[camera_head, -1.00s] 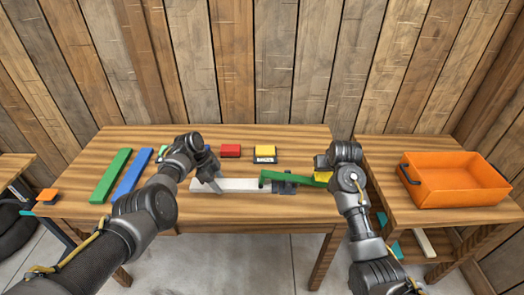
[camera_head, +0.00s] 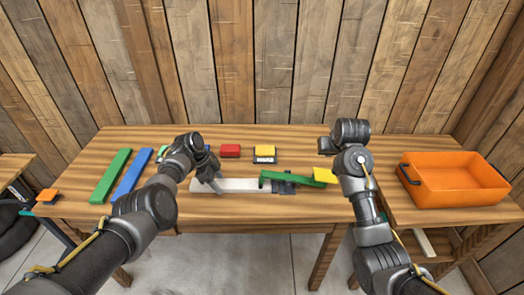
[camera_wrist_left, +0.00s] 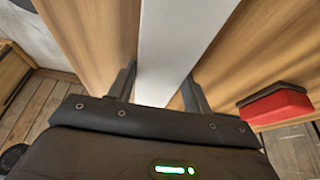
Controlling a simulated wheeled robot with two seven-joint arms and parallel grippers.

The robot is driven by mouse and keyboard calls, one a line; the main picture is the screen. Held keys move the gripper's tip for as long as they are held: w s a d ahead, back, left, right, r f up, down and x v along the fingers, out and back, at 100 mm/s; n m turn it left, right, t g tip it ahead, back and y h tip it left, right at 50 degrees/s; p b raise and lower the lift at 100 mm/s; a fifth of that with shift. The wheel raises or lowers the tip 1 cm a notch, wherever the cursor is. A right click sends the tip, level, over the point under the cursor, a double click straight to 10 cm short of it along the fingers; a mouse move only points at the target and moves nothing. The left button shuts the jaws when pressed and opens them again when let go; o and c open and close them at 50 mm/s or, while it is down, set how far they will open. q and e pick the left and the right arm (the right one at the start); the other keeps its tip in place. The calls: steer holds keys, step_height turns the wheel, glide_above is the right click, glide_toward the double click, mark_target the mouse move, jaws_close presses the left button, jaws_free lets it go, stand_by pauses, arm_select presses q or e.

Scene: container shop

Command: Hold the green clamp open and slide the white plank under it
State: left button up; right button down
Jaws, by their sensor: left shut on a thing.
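The white plank (camera_head: 240,185) lies along the front of the table, and my left gripper (camera_head: 215,184) is shut on it near its left end. The left wrist view shows the plank (camera_wrist_left: 180,40) between the two fingers (camera_wrist_left: 160,90). The green clamp (camera_head: 292,181) is a bar on a dark base, with a yellow pad (camera_head: 325,175) at its right end. The plank's right end meets the clamp's left end; how far it reaches under is hidden. My right gripper (camera_head: 325,146) is above and behind the yellow pad, apart from it; its fingers are not clear.
A green bar (camera_head: 111,176) and a blue bar (camera_head: 132,174) lie at the table's left. A red block (camera_head: 230,151) and a yellow block (camera_head: 265,150) sit behind the plank.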

arm_select(q)
steer(key=o, duration=1.2)
steer(key=shift+c, duration=0.2)
steer(key=shift+w+a+r, duration=0.1)
steer(key=shift+a+r, duration=0.05)
steer(key=shift+r, duration=0.3)
steer(key=p+v, duration=0.1)
steer(key=v, duration=0.8)
steer(key=shift+a+r, duration=0.15)
steer(key=shift+r, duration=0.25)
